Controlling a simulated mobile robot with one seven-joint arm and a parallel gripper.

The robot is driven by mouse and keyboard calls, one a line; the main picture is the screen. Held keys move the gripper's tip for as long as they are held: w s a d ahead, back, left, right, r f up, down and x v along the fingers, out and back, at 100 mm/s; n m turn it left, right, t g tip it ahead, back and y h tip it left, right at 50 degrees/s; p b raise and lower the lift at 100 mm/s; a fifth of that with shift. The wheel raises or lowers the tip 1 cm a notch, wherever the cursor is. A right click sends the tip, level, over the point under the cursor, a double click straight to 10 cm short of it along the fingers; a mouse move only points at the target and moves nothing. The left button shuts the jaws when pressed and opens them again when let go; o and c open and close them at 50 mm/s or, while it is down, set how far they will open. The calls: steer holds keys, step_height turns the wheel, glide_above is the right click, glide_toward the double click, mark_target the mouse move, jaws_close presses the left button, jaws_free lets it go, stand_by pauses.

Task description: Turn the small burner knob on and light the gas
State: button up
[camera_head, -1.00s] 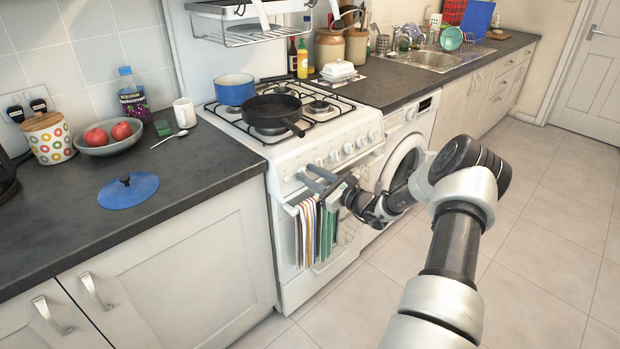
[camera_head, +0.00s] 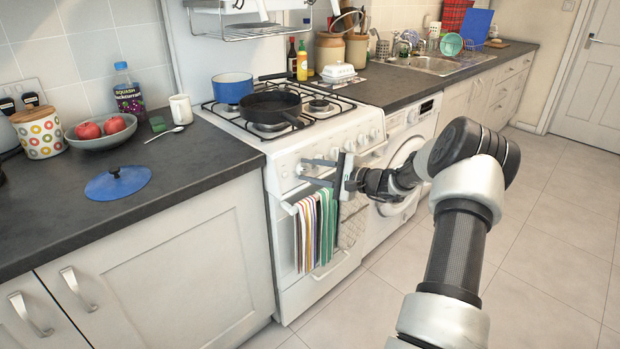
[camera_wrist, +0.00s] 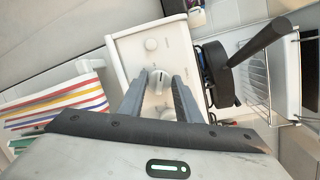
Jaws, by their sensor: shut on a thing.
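The white gas cooker (camera_head: 285,190) stands in the middle of the head view, with a row of knobs along its front panel. My gripper (camera_head: 304,171) is at the left part of that panel. In the wrist view, my gripper (camera_wrist: 158,84) has one finger on each side of a white knob (camera_wrist: 158,77) and is shut on it. Another knob (camera_wrist: 151,44) shows beyond it, nearer the panel's end, and one more shows partly between the fingers. I cannot tell which burner the held knob serves. No flame is visible.
A black frying pan (camera_head: 268,105) and a blue pot (camera_head: 233,88) stand on the hob. Striped towels (camera_head: 316,225) hang on the oven rail below my gripper. The worktop (camera_head: 200,190) is left, the washer (camera_head: 405,160) right. The floor in front is clear.

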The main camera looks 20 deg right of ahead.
steer(key=shift+n+g+b, duration=0.5)
steer(key=shift+n+g, duration=0.2)
steer(key=shift+n, duration=1.6)
steer(key=shift+h, duration=0.3)
steer(key=o, duration=1.1)
steer(key=shift+c, duration=0.2)
steer(key=shift+s+r, duration=0.1)
steer(key=p+v, duration=0.3)
steer(key=v, duration=1.4)
steer(key=shift+d, duration=0.2)
steer(key=shift+s, duration=0.1)
